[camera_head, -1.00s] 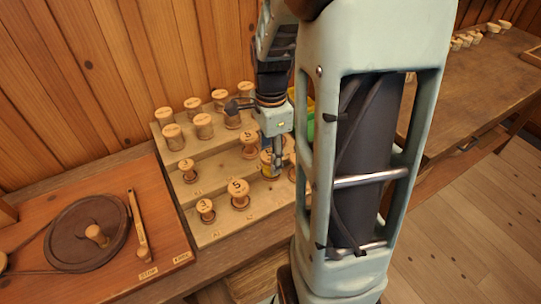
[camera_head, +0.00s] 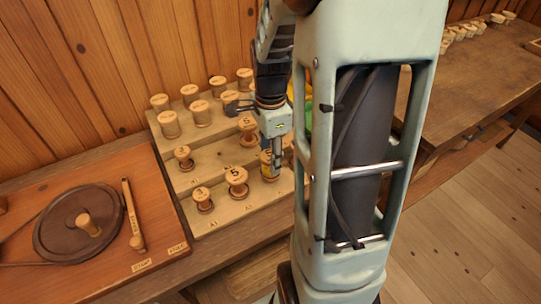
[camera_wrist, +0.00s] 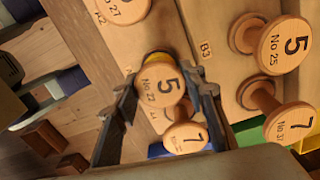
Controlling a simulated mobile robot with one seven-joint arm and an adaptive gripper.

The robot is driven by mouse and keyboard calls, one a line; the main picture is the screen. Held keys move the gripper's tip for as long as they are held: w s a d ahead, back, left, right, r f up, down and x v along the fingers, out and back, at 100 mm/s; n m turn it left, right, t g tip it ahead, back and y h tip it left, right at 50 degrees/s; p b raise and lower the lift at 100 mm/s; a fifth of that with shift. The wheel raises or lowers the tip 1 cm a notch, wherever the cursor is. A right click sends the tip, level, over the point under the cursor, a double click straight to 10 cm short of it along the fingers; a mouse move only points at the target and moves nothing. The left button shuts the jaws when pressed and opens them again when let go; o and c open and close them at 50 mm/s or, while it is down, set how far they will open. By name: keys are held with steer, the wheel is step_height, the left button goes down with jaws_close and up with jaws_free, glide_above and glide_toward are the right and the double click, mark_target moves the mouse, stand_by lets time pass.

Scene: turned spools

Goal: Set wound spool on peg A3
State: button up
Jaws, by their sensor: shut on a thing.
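The held spool (camera_head: 268,170) shows a yellow winding low in my gripper (camera_head: 277,157). In the wrist view its pale wooden top (camera_wrist: 161,86) reads 5, No 22, and sits between the two fingers of my gripper (camera_wrist: 165,78). My gripper is shut on it over the front step of the stepped peg board (camera_head: 218,221), to the right of the spool marked 5 (camera_head: 237,176) at A2. Peg A3 is hidden, so I cannot tell whether the spool is around it or above it.
A spool marked 3 (camera_head: 203,199) stands at A1. Several spools fill the back step. A winder wheel (camera_head: 75,228) is at left.

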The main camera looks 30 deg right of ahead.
steer(key=shift+f, duration=0.3)
steer(key=shift+f+b, duration=0.5)
steer(key=shift+f, duration=0.1)
stand_by(1.5)
steer(key=o, duration=0.9)
steer(key=shift+r, duration=0.1)
step_height(320, 180, up, 11)
steer(key=p, duration=0.9)
